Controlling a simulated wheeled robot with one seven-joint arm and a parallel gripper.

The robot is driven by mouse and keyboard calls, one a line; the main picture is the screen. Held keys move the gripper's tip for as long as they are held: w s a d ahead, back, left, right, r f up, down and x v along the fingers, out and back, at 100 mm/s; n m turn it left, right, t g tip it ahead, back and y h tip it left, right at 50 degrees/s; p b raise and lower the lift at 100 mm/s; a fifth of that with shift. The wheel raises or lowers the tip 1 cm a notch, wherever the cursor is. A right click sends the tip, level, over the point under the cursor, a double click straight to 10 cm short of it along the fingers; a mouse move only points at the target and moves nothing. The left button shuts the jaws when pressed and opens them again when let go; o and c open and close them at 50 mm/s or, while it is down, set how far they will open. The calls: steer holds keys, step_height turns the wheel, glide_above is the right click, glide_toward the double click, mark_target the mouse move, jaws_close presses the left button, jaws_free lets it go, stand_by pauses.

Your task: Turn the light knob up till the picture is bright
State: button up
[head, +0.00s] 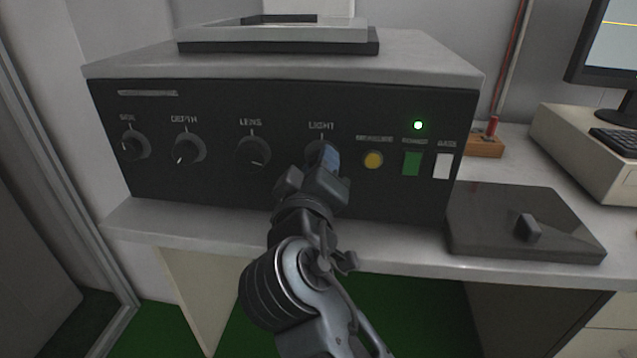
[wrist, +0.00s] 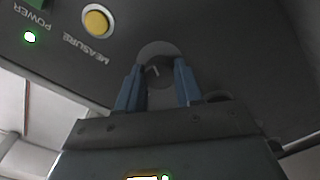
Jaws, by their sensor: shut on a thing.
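The light knob (wrist: 157,70) sits on the instrument's dark front panel under the label LIGHT. My gripper (head: 328,160) reaches the panel there and covers most of the knob in the head view. In the wrist view, my gripper's two blue fingers (wrist: 157,82) stand on either side of the knob, shut on it. A small pale mark shows on the knob's face in that view. The monitor (head: 612,50) at the far right is cut off by the frame; its visible part shows a pale screen with an orange line.
Left of the light knob are the lens knob (head: 254,152), the depth knob (head: 188,149) and another knob (head: 134,145). A yellow button (head: 373,160), green switch (head: 412,163) and white switch (head: 441,166) are right. A dark lidded slab (head: 485,235) lies on the bench.

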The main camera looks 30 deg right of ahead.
steer(key=shift+f+m+b, duration=0.2)
steer(key=shift+m+b, duration=5.35)
steer(key=shift+m, duration=0.75)
steer(key=o, duration=1)
steer(key=shift+r, duration=0.15)
steer(key=shift+o, duration=0.2)
steer(key=shift+s+a, duration=0.1)
steer(key=p+v, duration=0.1)
steer(key=v, duration=0.6)
steer(key=shift+s+a, duration=0.2)
steer(key=shift+s, duration=0.05)
